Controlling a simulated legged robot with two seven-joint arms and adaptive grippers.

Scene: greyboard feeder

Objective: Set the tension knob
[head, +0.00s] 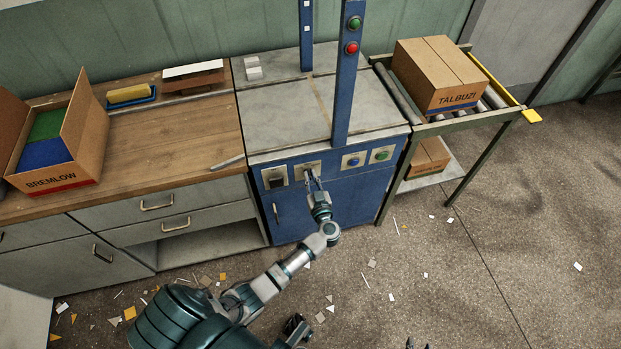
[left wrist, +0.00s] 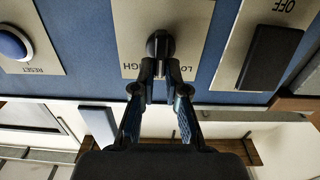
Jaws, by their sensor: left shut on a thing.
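The tension knob (left wrist: 160,42) is a black knob on a pale plate (left wrist: 192,25) whose upside-down lettering reads partly "LO" and "HIGH" in the left wrist view. In the head view the plate (head: 300,171) is on the blue machine's front. My left gripper (left wrist: 160,70) is shut on the knob, with a finger on each side of its grip; it also shows in the head view (head: 313,178). The fingers cover part of the lettering, and I cannot read the exact setting. Two dark tips at the head view's bottom edge look like my right gripper (head: 418,345).
A black OFF switch (head: 276,181) flanks the knob, with a blue RESET button (head: 353,161) and a green button (head: 381,155) opposite. A blue post (head: 346,90) rises from the machine. A carton (head: 437,75) sits on rollers at right. Scraps litter the floor.

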